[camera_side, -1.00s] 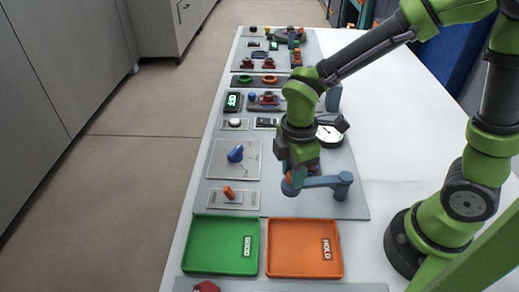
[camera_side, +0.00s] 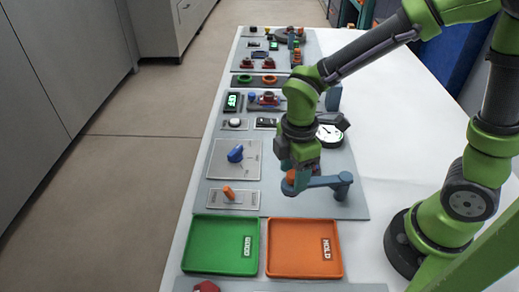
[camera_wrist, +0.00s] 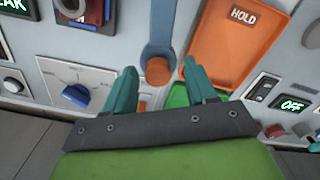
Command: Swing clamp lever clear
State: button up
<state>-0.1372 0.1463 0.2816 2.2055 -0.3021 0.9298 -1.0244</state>
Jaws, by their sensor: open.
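The clamp lever (camera_side: 325,182) is a blue-grey arm on a round pivot post, lying across the grey panel to the left of that post. It also shows in the wrist view (camera_wrist: 160,32), with an orange knob (camera_wrist: 158,71) at its free end. My gripper (camera_side: 294,187) is at the knob end in the side view and partly hides it. In the wrist view my gripper (camera_wrist: 160,66) is open, with one teal finger on each side of the knob. Gaps show on both sides there. I cannot tell how deep the knob sits between the fingers.
A green GOOD tray (camera_side: 221,246) and an orange HOLD tray (camera_side: 304,248) lie in front of the panel. A blue dial (camera_side: 236,154) and an orange switch (camera_side: 229,193) are to the left. A round gauge (camera_side: 330,134) stands behind the lever.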

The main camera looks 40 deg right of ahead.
notch_tip(320, 180, up, 17)
jog(key=shift+f, duration=0.2)
dwell(0.4)
jog(key=s+d+m+t+y, duration=0.1)
jog(key=s+d+m+t, duration=0.1)
jog(key=m, duration=0.7)
jog(key=s+d+f+m+t+y, duration=0.1)
jog(key=s+d+m+t, duration=0.2)
jog(key=d+m+t, duration=0.2)
jog(key=d+m, duration=0.2)
jog(key=m, duration=0.2)
jog(key=shift+f, duration=0.15)
